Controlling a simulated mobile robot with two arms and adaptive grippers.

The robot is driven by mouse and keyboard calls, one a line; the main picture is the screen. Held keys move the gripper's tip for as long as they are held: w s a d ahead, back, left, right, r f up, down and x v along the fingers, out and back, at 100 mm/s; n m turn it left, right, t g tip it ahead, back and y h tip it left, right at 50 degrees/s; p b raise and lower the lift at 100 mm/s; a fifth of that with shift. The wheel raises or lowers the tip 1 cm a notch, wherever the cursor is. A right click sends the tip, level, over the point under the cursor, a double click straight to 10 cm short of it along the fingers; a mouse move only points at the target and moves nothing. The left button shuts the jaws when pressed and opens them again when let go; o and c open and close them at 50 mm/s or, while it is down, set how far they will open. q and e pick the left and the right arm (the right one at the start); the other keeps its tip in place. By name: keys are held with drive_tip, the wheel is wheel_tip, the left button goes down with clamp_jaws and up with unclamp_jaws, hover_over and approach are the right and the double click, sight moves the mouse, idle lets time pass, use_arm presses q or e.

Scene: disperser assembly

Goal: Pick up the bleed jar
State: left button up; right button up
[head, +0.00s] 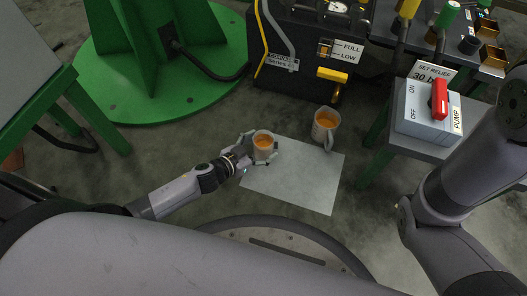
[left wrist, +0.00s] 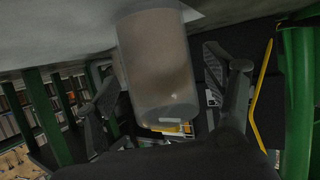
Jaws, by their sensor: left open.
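A small translucent jar with orange liquid, which I take to be the bleed jar (head: 263,141), stands upright at the left part of a pale mat (head: 306,188) on the floor. It fills the middle of the left wrist view (left wrist: 158,65), where the picture seems upside down. My left gripper (head: 257,149) is open, with one finger on each side of the jar. In the left wrist view, a gap shows between the jar and the right finger; contact at the left finger is unclear. My right arm shows at the right, but its gripper is out of view.
A handled jug of orange liquid (head: 325,126) stands right of the jar at the mat's back edge. A dark machine (head: 290,75) with a yellow valve handle is behind. A pump switch box (head: 425,112) sits on a green-legged stand at the right. The mat's front is clear.

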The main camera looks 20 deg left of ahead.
use_arm(q)
drive_tip(key=shift+x, duration=0.75)
drive_tip(key=shift+c, duration=0.3)
drive_tip(key=c, duration=1.2)
drive_tip(key=shift+r, duration=0.1)
drive_tip(key=shift+c, duration=0.4)
drive_tip(key=shift+r, duration=0.1)
